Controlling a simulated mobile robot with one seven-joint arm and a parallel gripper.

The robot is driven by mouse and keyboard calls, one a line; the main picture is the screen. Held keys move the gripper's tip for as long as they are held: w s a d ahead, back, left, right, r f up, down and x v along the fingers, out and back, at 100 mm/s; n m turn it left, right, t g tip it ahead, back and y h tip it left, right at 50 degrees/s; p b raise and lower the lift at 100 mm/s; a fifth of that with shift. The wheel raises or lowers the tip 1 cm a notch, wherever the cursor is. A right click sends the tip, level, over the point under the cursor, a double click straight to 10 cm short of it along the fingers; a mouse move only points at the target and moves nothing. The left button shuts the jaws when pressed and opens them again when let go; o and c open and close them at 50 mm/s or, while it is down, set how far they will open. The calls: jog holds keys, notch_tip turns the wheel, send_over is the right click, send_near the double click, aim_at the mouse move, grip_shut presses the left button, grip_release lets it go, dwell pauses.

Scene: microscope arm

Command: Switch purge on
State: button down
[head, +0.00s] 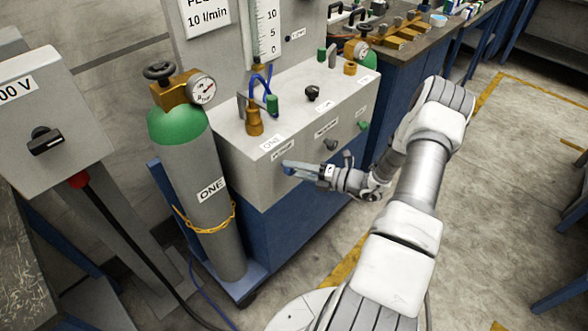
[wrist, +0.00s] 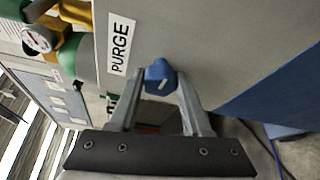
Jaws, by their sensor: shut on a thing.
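The blue purge knob (wrist: 159,77) sits on the grey panel beside the PURGE label (wrist: 119,44) in the wrist view. A small pale mark shows on its face. My gripper (wrist: 163,84) has its two fingers on either side of the knob and is shut on it. In the head view my gripper (head: 290,168) reaches the front of the grey cabinet (head: 240,150) from the right, just below the PURGE label (head: 282,147). There the knob is mostly hidden by the fingers.
A darker knob (head: 330,144) and a green knob (head: 363,125) sit farther right on the same cabinet front. A grey cylinder marked ONE (head: 205,215) with a green top stands left of the cabinet. Open floor (head: 500,190) lies to the right.

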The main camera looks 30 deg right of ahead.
jog(key=shift+c, duration=1.8)
grip_release()
jog(key=shift+s+d, duration=0.1)
jog(key=v, duration=1.7)
jog(key=shift+r, duration=0.1)
